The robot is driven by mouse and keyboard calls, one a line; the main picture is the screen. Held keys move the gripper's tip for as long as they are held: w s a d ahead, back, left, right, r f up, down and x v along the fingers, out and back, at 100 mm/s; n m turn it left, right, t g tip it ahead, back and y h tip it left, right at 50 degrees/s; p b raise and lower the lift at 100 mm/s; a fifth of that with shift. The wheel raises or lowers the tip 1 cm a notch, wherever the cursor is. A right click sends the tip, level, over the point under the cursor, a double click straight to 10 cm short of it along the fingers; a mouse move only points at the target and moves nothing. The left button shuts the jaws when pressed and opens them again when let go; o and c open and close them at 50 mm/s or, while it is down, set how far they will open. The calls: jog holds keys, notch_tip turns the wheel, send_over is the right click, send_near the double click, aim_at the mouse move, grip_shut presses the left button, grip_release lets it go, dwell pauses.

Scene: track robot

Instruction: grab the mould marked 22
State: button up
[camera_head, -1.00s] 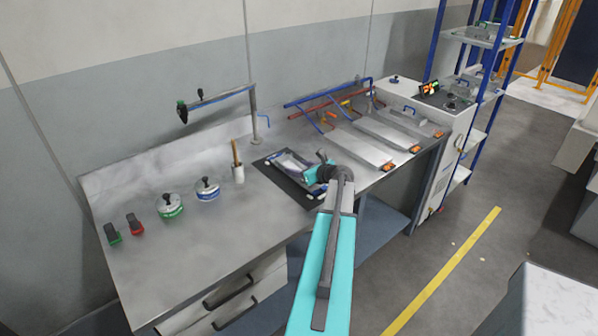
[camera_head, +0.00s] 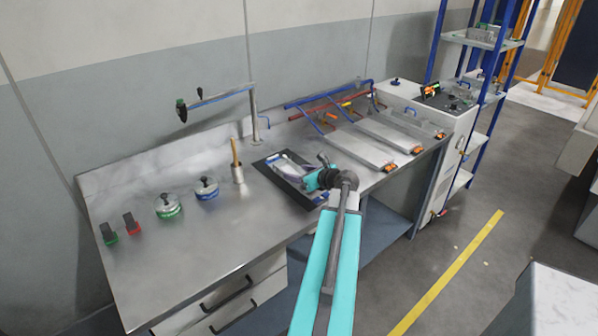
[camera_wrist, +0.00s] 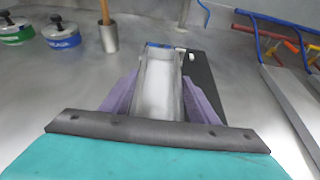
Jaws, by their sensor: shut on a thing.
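A grey metal mould (camera_wrist: 158,85) with a blue far end is between the two purple fingers of my gripper (camera_wrist: 162,95) in the wrist view. The fingers press on its two sides, so my gripper is shut on it. In the head view the mould (camera_head: 289,168) is small and partly hidden by my gripper (camera_head: 312,179), over a black mat (camera_head: 268,170) on the bench. Any number on the mould is unreadable. I cannot tell whether it touches the mat.
On the steel bench (camera_head: 190,245) stand a green-based pot (camera_head: 168,207), a blue-based pot (camera_head: 206,189) and a cup with a wooden handle (camera_head: 238,173). Flat metal plates (camera_head: 360,150) with orange clips lie right, before blue and red pipes. A lever stand (camera_head: 254,115) rises behind the mat.

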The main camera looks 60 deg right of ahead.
jog(key=s+a, duration=0.1)
jog(key=s+a+b, duration=0.1)
jog(key=a, duration=0.1)
jog(key=s+a, duration=0.1)
jog(key=a, duration=0.1)
jog(key=shift+a+r, duration=0.1)
jog(key=shift+r, duration=0.45)
jog(key=shift+p, duration=0.85)
jog(key=shift+s+a+r+p, duration=0.15)
jog(key=shift+a+p, duration=0.15)
jog(key=shift+p, duration=0.8)
jog(key=p, duration=0.2)
jog(key=a+p, duration=0.1)
jog(key=p, duration=0.1)
jog(key=shift+s+a+p, duration=0.1)
jog(key=shift+s+p, duration=0.2)
jog(key=shift+p, duration=0.05)
jog(key=shift+s+a+p, duration=0.1)
jog(key=shift+a+p, duration=0.1)
jog(key=shift+p, duration=0.35)
jog(key=shift+f, duration=0.2)
